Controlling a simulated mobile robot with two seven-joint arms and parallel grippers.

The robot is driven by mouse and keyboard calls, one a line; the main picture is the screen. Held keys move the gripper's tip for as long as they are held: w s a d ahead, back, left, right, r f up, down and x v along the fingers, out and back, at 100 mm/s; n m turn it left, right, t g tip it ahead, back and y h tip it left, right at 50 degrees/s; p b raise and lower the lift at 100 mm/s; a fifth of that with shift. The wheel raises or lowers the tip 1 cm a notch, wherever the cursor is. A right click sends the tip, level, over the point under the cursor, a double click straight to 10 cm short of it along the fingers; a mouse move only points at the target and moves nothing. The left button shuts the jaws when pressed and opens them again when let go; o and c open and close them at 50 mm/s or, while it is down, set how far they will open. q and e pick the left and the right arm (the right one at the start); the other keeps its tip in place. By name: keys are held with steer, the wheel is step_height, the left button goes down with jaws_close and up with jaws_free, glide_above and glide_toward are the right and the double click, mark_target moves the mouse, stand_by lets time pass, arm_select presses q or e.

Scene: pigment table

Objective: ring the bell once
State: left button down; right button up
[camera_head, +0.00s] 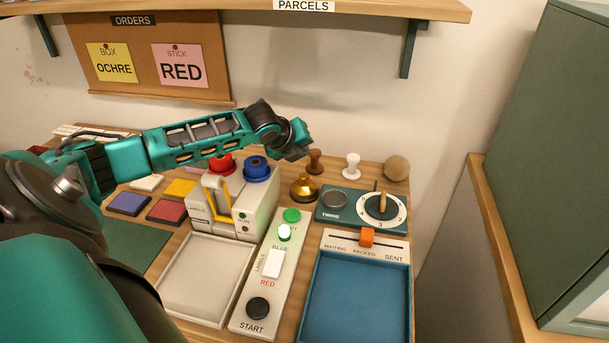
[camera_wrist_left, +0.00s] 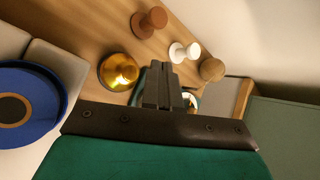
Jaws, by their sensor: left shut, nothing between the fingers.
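The gold bell (camera_head: 304,188) stands on the wooden table behind the timer panel and right of the label machine. In the left wrist view the bell (camera_wrist_left: 118,72) lies just left of the fingers. My left gripper (camera_head: 300,148) is above and behind the bell in the head view, apart from it. In the left wrist view its fingers (camera_wrist_left: 159,75) are shut together and empty. Its fingertips are hard to make out in the head view. My right gripper is in neither view.
Near the bell are a brown stamp (camera_head: 315,162), a white stamp (camera_head: 351,165), a wooden ball (camera_head: 396,168), the timer panel (camera_head: 327,215) and the label machine (camera_head: 243,205) with its blue spool (camera_head: 257,168). A shelf (camera_head: 250,8) hangs above; a green cabinet (camera_head: 540,150) stands right.

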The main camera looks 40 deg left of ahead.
mark_target(302, 177)
arm_select(q)
step_height(302, 177, down, 2)
steer(key=shift+f+b, duration=0.1)
steer(key=shift+b, duration=0.4)
steer(key=shift+f, duration=0.95)
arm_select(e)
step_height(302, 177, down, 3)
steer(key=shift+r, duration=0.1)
arm_select(q)
steer(key=shift+f, duration=0.25)
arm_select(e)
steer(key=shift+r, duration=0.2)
arm_select(q)
steer(key=shift+f, duration=0.25)
